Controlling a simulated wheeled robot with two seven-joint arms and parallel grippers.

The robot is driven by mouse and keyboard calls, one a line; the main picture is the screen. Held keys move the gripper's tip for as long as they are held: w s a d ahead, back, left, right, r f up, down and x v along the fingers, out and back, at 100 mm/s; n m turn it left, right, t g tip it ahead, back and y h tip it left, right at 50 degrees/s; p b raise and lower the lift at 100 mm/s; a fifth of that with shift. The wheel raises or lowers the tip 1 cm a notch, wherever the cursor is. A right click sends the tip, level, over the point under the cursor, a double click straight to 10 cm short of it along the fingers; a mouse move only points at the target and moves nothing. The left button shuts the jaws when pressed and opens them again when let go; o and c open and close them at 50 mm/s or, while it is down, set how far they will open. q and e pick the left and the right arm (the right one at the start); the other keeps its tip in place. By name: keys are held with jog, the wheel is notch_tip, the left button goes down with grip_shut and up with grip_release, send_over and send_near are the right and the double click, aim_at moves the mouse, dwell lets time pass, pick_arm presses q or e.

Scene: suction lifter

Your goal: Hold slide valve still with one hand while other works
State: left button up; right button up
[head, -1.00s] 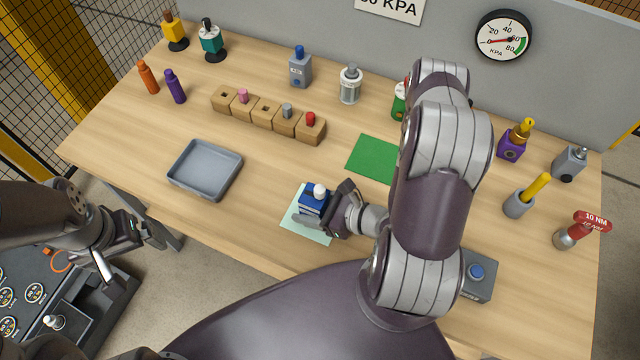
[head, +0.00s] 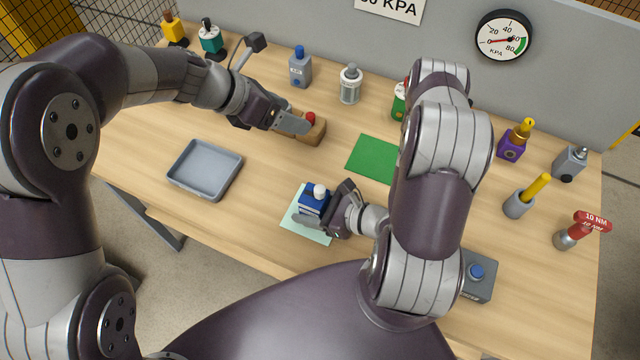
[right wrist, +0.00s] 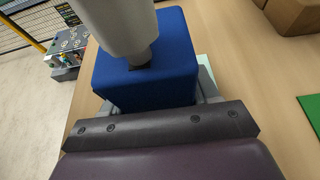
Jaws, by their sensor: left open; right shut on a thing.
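The slide valve, a blue block with a white top (head: 313,199), stands upright on a pale green mat (head: 298,229). My right gripper (head: 325,217) is shut on it from the right. In the right wrist view the blue body (right wrist: 150,80) sits between the fingers, with a pale grey cylinder (right wrist: 120,28) on top. My left gripper (head: 290,121) is open over the row of wooden blocks, close to the red-topped peg (head: 311,117) in the end block (head: 314,134). I cannot tell whether it touches a peg. It hides most of the row.
A grey tray (head: 205,170) lies left of the valve, and a green mat (head: 372,159) lies right of the row. Grey and clear devices (head: 300,68) stand behind. A red torque tool (head: 578,230) and a yellow-handled tool (head: 527,197) stand at the right.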

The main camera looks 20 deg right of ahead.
aim_at(320, 189)
pick_arm(q)
jog(key=s+f+m+g+y, duration=0.1)
jog(key=s+f+m, duration=0.2)
jog(key=f+m, duration=0.1)
jog(key=s+d+f+m+g+y, duration=0.1)
jog(key=s+f+m+y, duration=0.1)
jog(key=s+f+m, duration=0.1)
jog(key=s+d+f+m+g+y, duration=0.1)
jog(key=s+f+m+g+y, duration=0.1)
jog(key=s+f+m, duration=0.2)
jog(key=shift+f+m, duration=0.8)
jog(key=shift+f, duration=0.1)
jog(key=shift+c, duration=0.3)
